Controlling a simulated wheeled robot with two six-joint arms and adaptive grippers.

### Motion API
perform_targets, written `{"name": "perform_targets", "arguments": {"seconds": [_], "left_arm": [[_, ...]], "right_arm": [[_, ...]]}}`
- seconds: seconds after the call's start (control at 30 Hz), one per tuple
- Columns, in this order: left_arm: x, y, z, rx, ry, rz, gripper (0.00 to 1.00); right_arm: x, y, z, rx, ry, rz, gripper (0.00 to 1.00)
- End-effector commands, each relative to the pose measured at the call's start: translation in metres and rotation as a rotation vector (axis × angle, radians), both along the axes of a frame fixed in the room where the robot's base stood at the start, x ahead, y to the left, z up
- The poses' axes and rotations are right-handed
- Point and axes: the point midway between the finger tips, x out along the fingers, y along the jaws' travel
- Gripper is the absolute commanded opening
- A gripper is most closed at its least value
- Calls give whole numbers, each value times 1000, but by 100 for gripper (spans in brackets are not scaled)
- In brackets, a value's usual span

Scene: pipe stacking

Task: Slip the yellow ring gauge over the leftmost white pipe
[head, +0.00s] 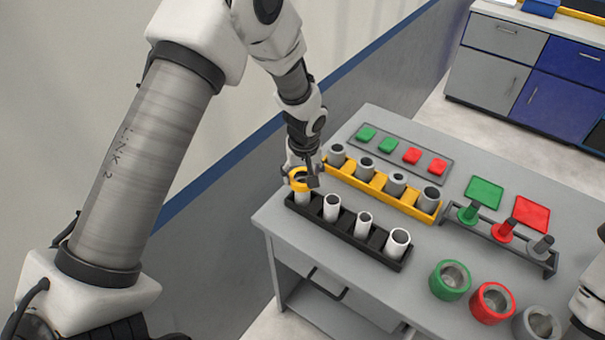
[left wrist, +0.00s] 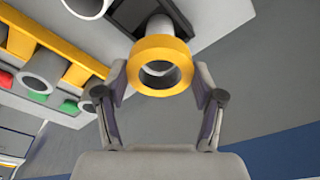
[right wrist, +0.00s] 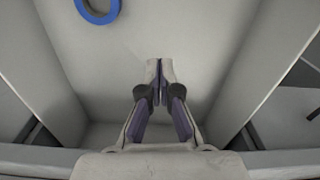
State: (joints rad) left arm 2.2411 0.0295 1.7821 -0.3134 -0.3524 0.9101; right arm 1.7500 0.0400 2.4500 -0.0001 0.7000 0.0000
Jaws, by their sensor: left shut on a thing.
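The yellow ring gauge (head: 299,179) is held in my left gripper (head: 304,172) at the leftmost white pipe (head: 302,198), which stands upright in the black rack (head: 376,243). In the left wrist view the ring (left wrist: 147,51) sits between the two fingers of the gripper (left wrist: 160,82), with the white pipe (left wrist: 159,26) directly behind it. The ring is at the pipe's top end; I cannot tell whether it is just above the rim or around it. My right gripper (right wrist: 159,70) is empty, its fingertips together.
Several more white pipes (head: 332,207) stand to the right in the black rack. A yellow rack (head: 381,190) with grey pipes stands close behind. Green (head: 450,280) and red (head: 492,302) rings lie at the front right. A blue ring (right wrist: 97,10) shows in the right wrist view.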

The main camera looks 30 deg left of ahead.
Motion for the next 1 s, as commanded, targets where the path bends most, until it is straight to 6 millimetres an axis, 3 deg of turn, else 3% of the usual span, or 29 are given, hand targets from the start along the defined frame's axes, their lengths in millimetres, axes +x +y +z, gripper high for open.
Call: {"name": "perform_targets", "arguments": {"seconds": [1.0], "left_arm": [[0, 0, -9, 0, 0, 0, 30]], "right_arm": [[0, 0, -8, 0, 0, 0, 0]]}}
